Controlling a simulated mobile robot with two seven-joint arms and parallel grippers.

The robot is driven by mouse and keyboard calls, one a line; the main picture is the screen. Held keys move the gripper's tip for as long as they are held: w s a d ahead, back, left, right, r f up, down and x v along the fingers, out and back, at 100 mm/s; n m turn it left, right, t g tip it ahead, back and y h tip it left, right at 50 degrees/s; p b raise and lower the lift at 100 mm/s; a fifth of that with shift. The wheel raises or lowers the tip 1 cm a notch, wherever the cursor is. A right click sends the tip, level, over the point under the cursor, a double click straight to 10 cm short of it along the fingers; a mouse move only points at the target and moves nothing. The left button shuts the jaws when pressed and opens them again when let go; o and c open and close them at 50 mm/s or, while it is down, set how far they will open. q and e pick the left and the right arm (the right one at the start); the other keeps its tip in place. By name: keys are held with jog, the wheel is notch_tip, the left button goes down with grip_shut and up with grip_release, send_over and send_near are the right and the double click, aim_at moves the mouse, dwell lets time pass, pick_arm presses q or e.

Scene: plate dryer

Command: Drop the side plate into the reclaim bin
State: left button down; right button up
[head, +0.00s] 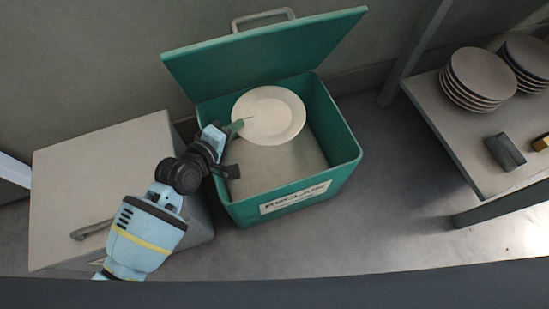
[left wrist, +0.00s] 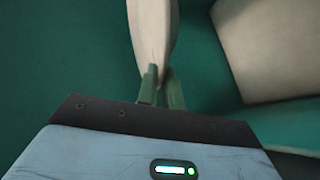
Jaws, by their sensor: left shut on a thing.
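The white side plate (head: 269,115) is held by its left edge over the open green reclaim bin (head: 345,165). My left gripper (head: 236,129) is shut on that edge, at the bin's left side. In the left wrist view the gripper's green fingers (left wrist: 160,88) pinch the plate (left wrist: 152,35), which shows nearly edge-on. The bin's teal wall (left wrist: 60,60) fills much of that view. The bin's lid (head: 265,52) is raised and leans back. My right gripper is not in view.
A pale cabinet (head: 100,165) with a handle stands left of the bin. A shelf (head: 450,120) at the right bears stacked plates (head: 480,75), a dark block (head: 505,152) and a yellow item (head: 541,143). Grey floor lies clear between bin and shelf.

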pick_arm(q)
jog(key=shift+r, duration=0.15)
jog(key=c, duration=1.5)
grip_release()
jog(key=p+v, duration=0.3)
jog(key=v, duration=0.4)
jog(key=shift+s+a, duration=0.2)
jog(key=shift+s, duration=0.1)
